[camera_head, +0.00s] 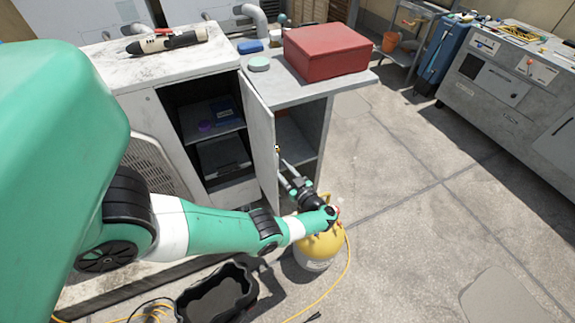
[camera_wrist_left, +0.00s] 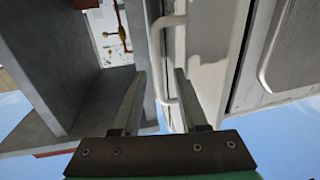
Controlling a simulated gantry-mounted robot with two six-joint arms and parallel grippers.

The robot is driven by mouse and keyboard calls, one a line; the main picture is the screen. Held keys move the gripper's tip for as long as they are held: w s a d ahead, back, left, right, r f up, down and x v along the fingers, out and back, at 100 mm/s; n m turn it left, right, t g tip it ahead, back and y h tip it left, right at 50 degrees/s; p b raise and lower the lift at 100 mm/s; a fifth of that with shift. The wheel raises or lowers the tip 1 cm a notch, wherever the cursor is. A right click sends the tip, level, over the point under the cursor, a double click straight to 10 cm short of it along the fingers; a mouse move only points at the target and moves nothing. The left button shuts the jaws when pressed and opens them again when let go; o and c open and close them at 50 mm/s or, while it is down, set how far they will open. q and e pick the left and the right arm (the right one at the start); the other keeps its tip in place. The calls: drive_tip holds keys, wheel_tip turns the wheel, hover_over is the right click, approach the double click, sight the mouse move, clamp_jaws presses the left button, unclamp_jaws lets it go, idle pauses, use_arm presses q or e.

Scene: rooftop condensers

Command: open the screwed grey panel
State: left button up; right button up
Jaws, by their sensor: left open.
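The grey panel (camera_head: 260,138) is a hinged door on the front of the white cabinet. In the head view it stands swung outward, and the dark shelved interior (camera_head: 212,125) shows to its left. My left gripper (camera_head: 285,170) is at the panel's free edge, on its right side. In the left wrist view the fingers (camera_wrist_left: 160,73) are open and apart, with a pale bar handle (camera_wrist_left: 171,20) and the panel edge between them. I cannot tell whether either finger touches. No screws can be made out. My right gripper is not in view.
A red box (camera_head: 327,52) sits on the grey countertop right of the cabinet. A yellow gas cylinder (camera_head: 317,252) stands below my left wrist, with a yellow hose on the floor. A black tray (camera_head: 243,292) lies in front. The floor to the right is largely clear.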

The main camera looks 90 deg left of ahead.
use_arm(q)
drive_tip(key=b+v, duration=0.1)
drive_tip(key=v, duration=0.9)
